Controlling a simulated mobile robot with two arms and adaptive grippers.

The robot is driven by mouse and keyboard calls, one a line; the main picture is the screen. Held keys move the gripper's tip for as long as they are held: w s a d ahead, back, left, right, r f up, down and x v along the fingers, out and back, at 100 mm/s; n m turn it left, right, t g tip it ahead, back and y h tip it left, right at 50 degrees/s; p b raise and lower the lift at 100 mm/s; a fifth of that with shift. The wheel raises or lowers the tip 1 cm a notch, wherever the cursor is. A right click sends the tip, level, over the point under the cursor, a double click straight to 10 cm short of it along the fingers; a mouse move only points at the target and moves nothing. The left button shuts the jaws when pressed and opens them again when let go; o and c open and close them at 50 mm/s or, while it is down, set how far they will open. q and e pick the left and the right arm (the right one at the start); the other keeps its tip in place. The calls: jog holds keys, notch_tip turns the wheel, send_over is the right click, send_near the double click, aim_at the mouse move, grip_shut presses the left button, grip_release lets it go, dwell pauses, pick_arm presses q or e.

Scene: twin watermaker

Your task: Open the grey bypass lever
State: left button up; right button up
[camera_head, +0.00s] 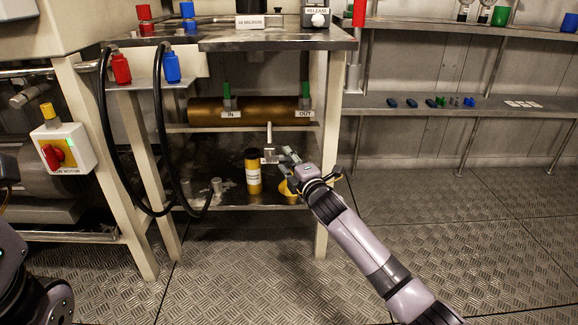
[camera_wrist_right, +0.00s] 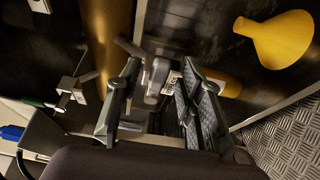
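The grey bypass lever (camera_head: 269,135) hangs below the brass cylinder (camera_head: 262,111) in the head view, a pale upright bar with a wider lower end. My right gripper (camera_head: 282,158) is at that lower end. In the right wrist view, a grey block-like part of the lever (camera_wrist_right: 157,78) sits between the two fingers of my right gripper (camera_wrist_right: 160,72). The fingers are spread, with gaps visible beside the part; I cannot tell whether either touches it. Only part of my left arm shows at the lower left of the head view; its gripper is out of view.
Black hoses (camera_head: 107,135) hang at the left. The floor at right is clear.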

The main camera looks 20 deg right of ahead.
jog(key=shift+w, duration=0.15)
grip_shut()
dwell(0.4)
dwell(0.5)
